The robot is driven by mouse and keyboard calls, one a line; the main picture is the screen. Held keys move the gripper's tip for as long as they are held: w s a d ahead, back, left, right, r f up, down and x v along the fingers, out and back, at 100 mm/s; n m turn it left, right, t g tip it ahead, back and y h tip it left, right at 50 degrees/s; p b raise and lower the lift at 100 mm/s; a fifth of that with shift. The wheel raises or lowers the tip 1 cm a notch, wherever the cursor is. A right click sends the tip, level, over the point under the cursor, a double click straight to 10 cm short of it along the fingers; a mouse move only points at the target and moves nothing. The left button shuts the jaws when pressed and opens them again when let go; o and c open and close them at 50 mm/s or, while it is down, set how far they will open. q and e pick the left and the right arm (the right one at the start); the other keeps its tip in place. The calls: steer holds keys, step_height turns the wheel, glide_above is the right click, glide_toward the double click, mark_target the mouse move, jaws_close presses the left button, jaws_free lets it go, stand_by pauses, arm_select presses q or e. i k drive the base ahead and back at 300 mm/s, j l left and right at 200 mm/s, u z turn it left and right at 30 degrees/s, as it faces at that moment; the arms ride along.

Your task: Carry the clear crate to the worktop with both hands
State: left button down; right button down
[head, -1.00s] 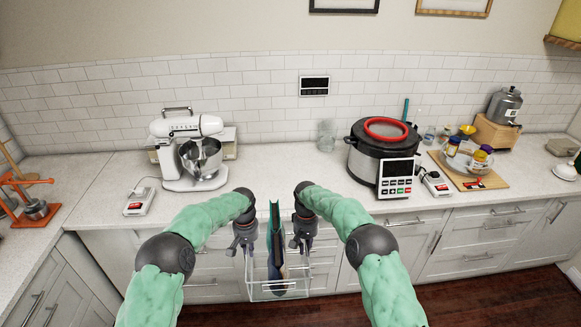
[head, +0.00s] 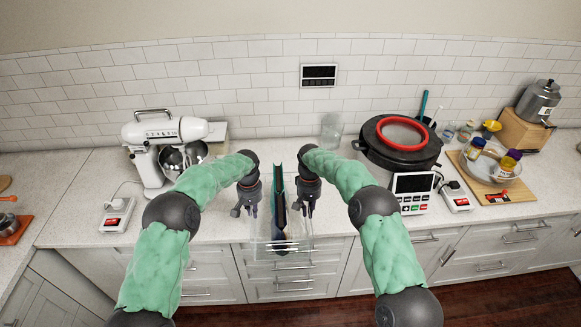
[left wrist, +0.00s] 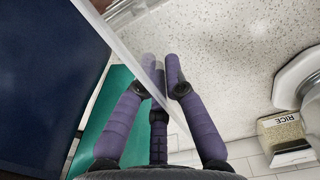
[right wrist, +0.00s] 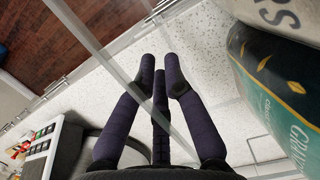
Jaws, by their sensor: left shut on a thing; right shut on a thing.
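The clear crate (head: 262,247) is upright in the middle of the head view, overlapping the worktop's (head: 232,226) front edge. It holds upright packages, including a green one (head: 277,182) and a dark blue one. My left gripper (head: 247,211) is shut on the crate's left wall, which also shows between the fingers in the left wrist view (left wrist: 118,45). My right gripper (head: 306,211) is shut on the right wall, seen in the right wrist view (right wrist: 88,42). I cannot tell whether the crate's underside touches the worktop.
A white stand mixer (head: 150,150) and a small scale-like device (head: 116,215) stand on the left. A black cooker (head: 400,150) with a red ring stands on the right, beside a board (head: 510,188) with jars. A clear glass (head: 331,130) stands behind. The worktop between mixer and cooker is mostly clear.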

mark_target(289, 178)
steer(key=i+l, duration=0.1)
steer(key=i, duration=0.35)
steer(key=i+l, duration=0.1)
steer(key=i, duration=0.4)
